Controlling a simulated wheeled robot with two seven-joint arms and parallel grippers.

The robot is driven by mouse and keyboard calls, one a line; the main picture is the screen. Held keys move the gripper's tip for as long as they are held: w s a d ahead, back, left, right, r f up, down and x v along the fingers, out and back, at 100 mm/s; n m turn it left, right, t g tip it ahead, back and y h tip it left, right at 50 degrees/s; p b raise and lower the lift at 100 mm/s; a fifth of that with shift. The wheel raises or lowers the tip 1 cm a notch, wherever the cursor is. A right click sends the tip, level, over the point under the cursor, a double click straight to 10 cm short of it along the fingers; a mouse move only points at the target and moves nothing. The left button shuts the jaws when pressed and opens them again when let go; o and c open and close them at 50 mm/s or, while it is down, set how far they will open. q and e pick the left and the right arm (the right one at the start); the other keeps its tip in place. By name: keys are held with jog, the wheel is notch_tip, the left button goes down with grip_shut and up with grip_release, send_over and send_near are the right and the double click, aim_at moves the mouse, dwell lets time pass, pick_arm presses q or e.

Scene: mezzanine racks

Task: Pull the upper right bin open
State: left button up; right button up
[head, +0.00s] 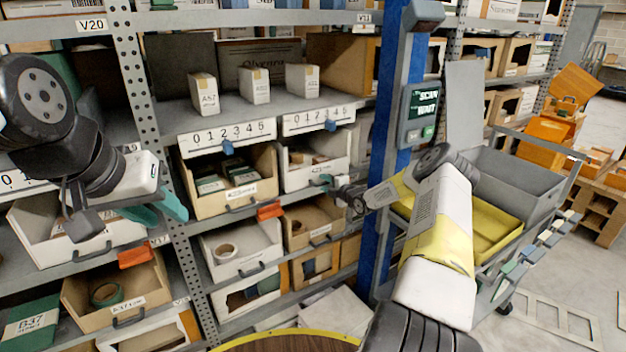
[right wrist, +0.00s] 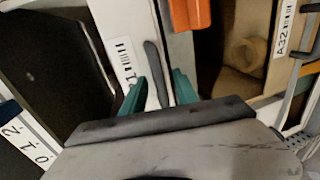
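The upper right bin is a white open-front bin (head: 297,178) on the middle shelf, beside the upper left cardboard bin (head: 262,190). Its dark handle (right wrist: 155,72) stands on the white front in the right wrist view. My right gripper (head: 324,181) is at this bin's front. In the right wrist view its teal fingers (right wrist: 160,92) are apart, one on each side of the handle, with small gaps visible. Whether the handle lies fully between the tips is unclear. My left gripper (head: 160,208) hangs in front of the left rack, its teal fingers apart and empty.
Lower bins (head: 238,248) sit below, and an orange clip (head: 270,211) is on the shelf edge. A blue post (head: 385,130) with a scan display (head: 424,103) stands right of the bins. A grey cart with a yellow tray (head: 490,225) is further right.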

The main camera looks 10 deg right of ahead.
jog(key=shift+w+a+f, duration=0.1)
jog(key=shift+w+a, duration=0.05)
jog(key=shift+w, duration=0.25)
grip_shut()
dwell(1.2)
